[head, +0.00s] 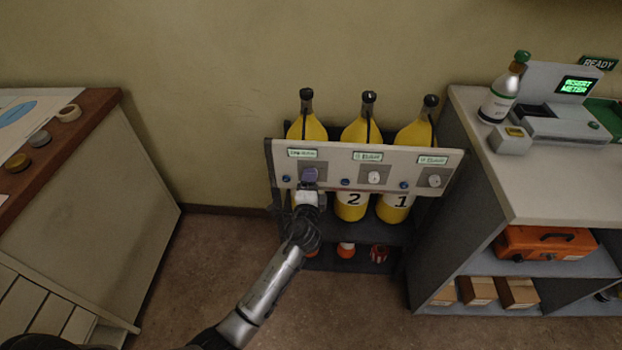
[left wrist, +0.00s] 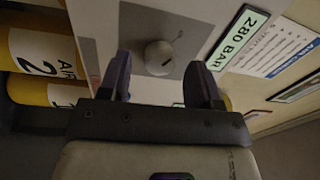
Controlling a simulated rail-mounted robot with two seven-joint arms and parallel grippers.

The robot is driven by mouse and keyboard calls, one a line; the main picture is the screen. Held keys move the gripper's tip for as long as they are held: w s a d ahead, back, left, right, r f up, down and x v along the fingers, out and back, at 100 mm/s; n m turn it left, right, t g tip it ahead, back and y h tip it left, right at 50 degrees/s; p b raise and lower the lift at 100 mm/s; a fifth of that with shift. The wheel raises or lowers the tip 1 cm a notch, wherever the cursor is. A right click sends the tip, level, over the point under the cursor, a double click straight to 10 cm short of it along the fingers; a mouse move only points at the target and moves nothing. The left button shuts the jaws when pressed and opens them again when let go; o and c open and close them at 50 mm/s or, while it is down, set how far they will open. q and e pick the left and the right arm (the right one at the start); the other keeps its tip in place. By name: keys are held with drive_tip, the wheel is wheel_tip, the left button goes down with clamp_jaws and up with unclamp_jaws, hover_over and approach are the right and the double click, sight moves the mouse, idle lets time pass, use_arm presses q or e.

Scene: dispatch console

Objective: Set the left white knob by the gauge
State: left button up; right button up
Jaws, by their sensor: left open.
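The left white knob (left wrist: 160,57) is a round knob on a grey square plate, with a short dark mark toward its upper right in the left wrist view. In the head view my gripper covers it. My left gripper (head: 309,176) is at the left end of the pale panel (head: 334,166). In the left wrist view its two dark fingers (left wrist: 164,83) stand open, one to each side of the knob, with visible gaps. A green-edged gauge display (left wrist: 238,38) beside the knob reads 280 BAR. My right gripper is not in view.
A shelf unit (head: 520,195) is close on the right. A wooden-edged counter (head: 103,101) stands left, with open floor between.

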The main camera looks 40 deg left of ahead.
use_arm(q)
drive_tip(key=p+v, duration=0.1)
drive_tip(key=v, duration=1.1)
drive_tip(key=shift+s+d, duration=0.2)
drive_tip(key=shift+s, duration=0.15)
